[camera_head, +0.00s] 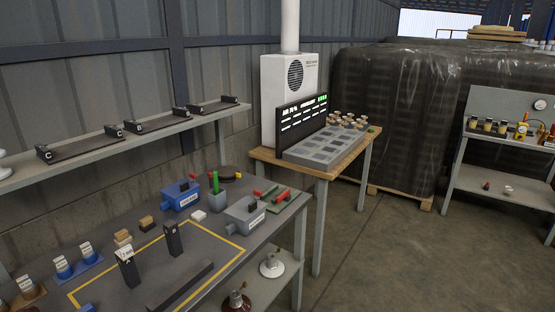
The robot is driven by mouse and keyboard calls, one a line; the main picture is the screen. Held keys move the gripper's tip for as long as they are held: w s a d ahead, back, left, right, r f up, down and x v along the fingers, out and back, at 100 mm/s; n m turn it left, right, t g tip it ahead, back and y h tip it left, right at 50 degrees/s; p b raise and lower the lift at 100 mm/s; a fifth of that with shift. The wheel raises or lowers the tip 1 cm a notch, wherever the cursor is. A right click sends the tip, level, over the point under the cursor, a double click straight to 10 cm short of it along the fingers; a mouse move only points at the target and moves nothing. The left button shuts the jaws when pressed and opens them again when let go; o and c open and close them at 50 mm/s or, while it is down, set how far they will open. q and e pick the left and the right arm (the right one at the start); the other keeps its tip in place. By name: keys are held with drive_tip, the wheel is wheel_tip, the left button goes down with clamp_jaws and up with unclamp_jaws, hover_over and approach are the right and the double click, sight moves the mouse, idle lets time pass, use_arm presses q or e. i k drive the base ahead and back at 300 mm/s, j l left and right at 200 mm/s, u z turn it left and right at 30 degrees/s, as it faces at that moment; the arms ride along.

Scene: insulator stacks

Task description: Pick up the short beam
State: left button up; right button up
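A dark bar (181,286) lies flat at the front of the workbench, inside a yellow outline. It is the only loose beam-like piece I make out, and I cannot tell whether it is the short beam. Two dark upright posts stand behind it, a nearer one (127,270) with a white label on top and a farther one (173,239). Neither of my grippers shows in this view.
A wooden table (318,172) with a grey panel stands behind. Floor (400,260) to the right is clear.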

sight(161, 303)
drive_tip(key=i+l+u, duration=0.2)
drive_tip(key=i+u, duration=0.2)
drive_tip(key=i+l+u, duration=0.3)
drive_tip(key=u, duration=0.15)
